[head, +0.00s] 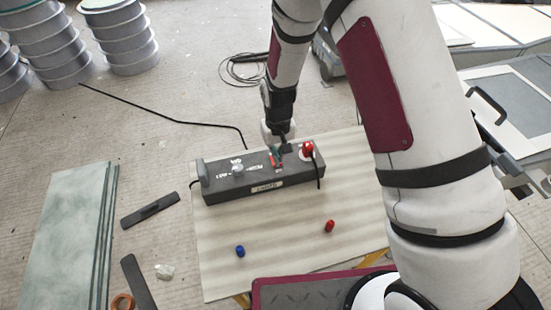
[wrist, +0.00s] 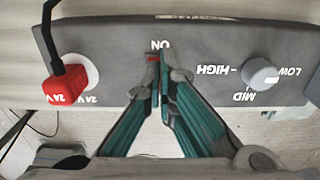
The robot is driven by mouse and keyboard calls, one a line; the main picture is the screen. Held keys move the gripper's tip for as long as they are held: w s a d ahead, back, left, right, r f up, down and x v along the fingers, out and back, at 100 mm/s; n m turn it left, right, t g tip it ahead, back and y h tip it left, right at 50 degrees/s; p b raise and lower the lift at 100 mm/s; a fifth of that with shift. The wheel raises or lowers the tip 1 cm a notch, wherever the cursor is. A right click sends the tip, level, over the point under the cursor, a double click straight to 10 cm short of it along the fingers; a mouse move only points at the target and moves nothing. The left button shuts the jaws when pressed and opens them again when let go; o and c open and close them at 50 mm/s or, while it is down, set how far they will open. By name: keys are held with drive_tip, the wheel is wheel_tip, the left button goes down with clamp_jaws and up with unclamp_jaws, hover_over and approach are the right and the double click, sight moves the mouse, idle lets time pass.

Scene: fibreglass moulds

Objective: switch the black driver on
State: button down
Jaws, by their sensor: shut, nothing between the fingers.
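The black driver (head: 222,191) is a long dark box lying on the work table. In the wrist view the driver (wrist: 110,35) carries a knob (wrist: 260,75) marked LOW, MID and HIGH, and a red 24 V plug (wrist: 64,84) with a black cable in its socket. Between them is an ON label (wrist: 160,44). My gripper (wrist: 160,66) is shut and empty, its teal fingers pointing at the driver just beside the ON label. A small red part (wrist: 152,58) shows at the fingertips. The fingers hide most of the switch area, so its position and any contact cannot be told.
On the table (head: 225,270) stand a blue cap (head: 240,251) and a red cap (head: 329,226) in front of the driver. Green-grey panels (head: 65,235) and dark strips (head: 150,210) lie to the left. A black cable (head: 165,118) runs behind the driver.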

drive_tip(key=shift+f+b, duration=0.5)
drive_tip(key=shift+f, duration=0.6)
idle(1.2)
drive_tip(key=shift+r+p, duration=1.4)
drive_tip(key=shift+r, duration=2.1)
drive_tip(key=shift+r, duration=0.1)
drive_tip(key=s+d+r+m+t, duration=0.1)
drive_tip(key=s+d+r, duration=0.3)
drive_tip(key=r, duration=0.8)
drive_tip(key=s+d+r+t, duration=0.2)
drive_tip(key=s+d+r, duration=0.15)
drive_tip(key=r, duration=0.95)
drive_tip(key=s+d+r+t, duration=0.1)
drive_tip(key=s+d+r, duration=0.2)
drive_tip(key=s, duration=0.6)
drive_tip(key=s+d+r+m+t, duration=0.1)
drive_tip(key=s+d+r, duration=0.3)
drive_tip(key=s+r, duration=0.2)
drive_tip(key=s, duration=0.2)
drive_tip(key=shift+s, duration=0.35)
